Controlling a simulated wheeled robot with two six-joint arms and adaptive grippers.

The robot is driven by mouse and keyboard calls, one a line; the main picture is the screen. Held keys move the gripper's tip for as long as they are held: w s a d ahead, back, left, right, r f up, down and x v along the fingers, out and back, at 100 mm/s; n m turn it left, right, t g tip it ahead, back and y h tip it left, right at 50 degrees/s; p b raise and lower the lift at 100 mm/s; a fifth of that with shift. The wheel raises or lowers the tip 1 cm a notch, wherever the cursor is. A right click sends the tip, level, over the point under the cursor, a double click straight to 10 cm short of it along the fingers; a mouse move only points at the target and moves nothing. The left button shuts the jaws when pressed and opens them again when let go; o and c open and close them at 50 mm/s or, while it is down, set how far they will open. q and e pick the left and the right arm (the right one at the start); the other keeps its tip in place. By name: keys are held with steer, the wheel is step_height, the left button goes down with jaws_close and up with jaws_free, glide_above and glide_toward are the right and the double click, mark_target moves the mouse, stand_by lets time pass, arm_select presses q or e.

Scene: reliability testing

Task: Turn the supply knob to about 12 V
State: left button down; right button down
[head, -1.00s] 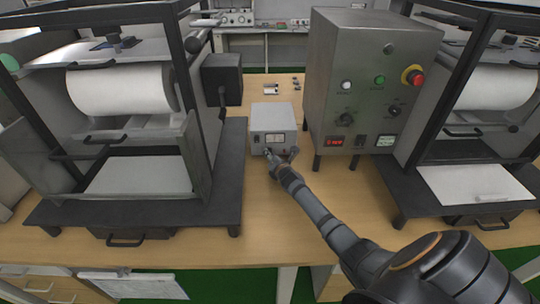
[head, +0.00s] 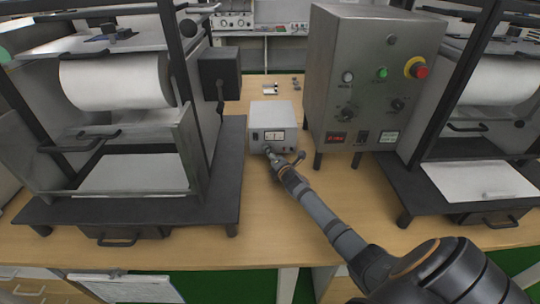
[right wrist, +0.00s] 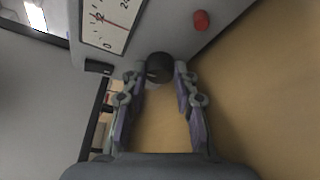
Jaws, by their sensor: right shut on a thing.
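The power supply (head: 272,112) is a small light grey box on the bench, with a white meter (head: 275,136) on its front. My right gripper (head: 270,152) is at the lower front of the box. In the right wrist view its two fingers are shut on the dark round knob (right wrist: 159,66), one on each side. The meter (right wrist: 112,20) shows there with a thin red needle near the middle of its scale; the small numbers are hard to read. In the head view the gripper largely hides the knob. My left gripper is not in view.
A red terminal (right wrist: 201,20) sits beside the knob. A tall grey control box (head: 370,75) with buttons and dials stands right of the supply. A black-framed machine (head: 125,130) stands to the left. Bare bench lies in front of the supply.

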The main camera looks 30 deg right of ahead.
steer(key=c, duration=1)
jaws_free()
steer(key=shift+s, duration=0.1)
steer(key=v, duration=1.1)
steer(key=shift+s, duration=0.4)
steer(key=shift+r, duration=0.1)
